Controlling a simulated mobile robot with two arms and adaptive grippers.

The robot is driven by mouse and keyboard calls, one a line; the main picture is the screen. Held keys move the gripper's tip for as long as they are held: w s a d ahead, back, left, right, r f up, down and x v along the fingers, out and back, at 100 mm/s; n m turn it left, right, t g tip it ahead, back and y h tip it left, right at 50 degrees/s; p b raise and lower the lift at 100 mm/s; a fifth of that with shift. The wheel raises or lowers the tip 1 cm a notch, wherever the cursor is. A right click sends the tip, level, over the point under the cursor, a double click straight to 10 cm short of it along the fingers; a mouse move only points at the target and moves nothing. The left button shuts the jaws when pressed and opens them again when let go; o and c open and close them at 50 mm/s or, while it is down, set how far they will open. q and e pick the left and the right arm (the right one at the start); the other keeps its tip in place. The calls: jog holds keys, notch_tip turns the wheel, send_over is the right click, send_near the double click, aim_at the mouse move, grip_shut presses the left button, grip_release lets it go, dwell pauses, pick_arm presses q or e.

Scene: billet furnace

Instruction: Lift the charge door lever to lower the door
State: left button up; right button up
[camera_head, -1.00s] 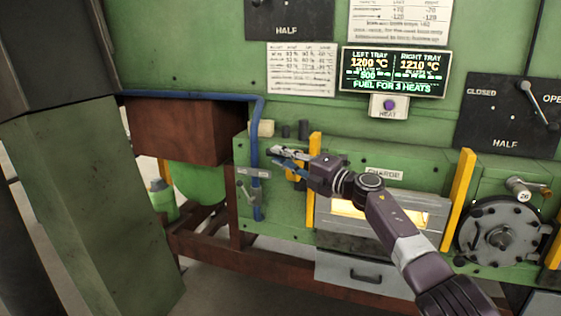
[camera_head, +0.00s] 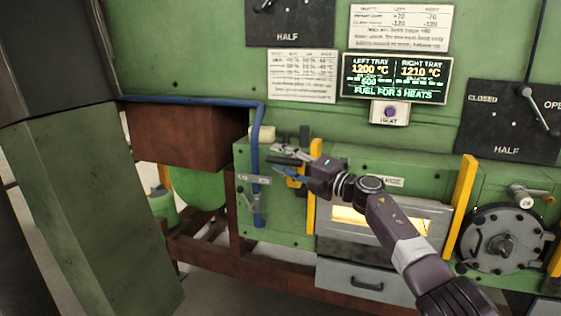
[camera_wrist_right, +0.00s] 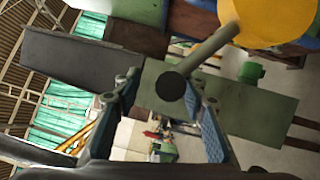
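The charge door lever (camera_head: 283,161) shows in the head view as a short dark bar left of the furnace opening. In the right wrist view the lever (camera_wrist_right: 205,52) is a greenish rod with a dark round end pointing toward the camera. My right gripper (camera_head: 282,164) is at the lever, its fingers apart with the bar between them. In the wrist view its two fingers (camera_wrist_right: 163,108) stand on either side of the round end; firm contact cannot be told. The charge door (camera_head: 385,222) is a pale metal panel with a glowing slot. My left gripper is not in view.
Yellow posts (camera_head: 460,192) flank the charge opening. A blue pipe (camera_head: 257,150) runs down left of the lever.

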jog(key=shift+w+d+r, duration=0.25)
jog(key=shift+d+r, duration=0.05)
jog(key=shift+d, duration=0.3)
jog(key=shift+s+d+f, duration=0.25)
jog(key=shift+s+d, duration=0.1)
jog(key=shift+d, duration=0.25)
jog(key=s+a+v, duration=0.1)
jog(key=v, duration=0.9)
jog(key=shift+d+f, duration=0.1)
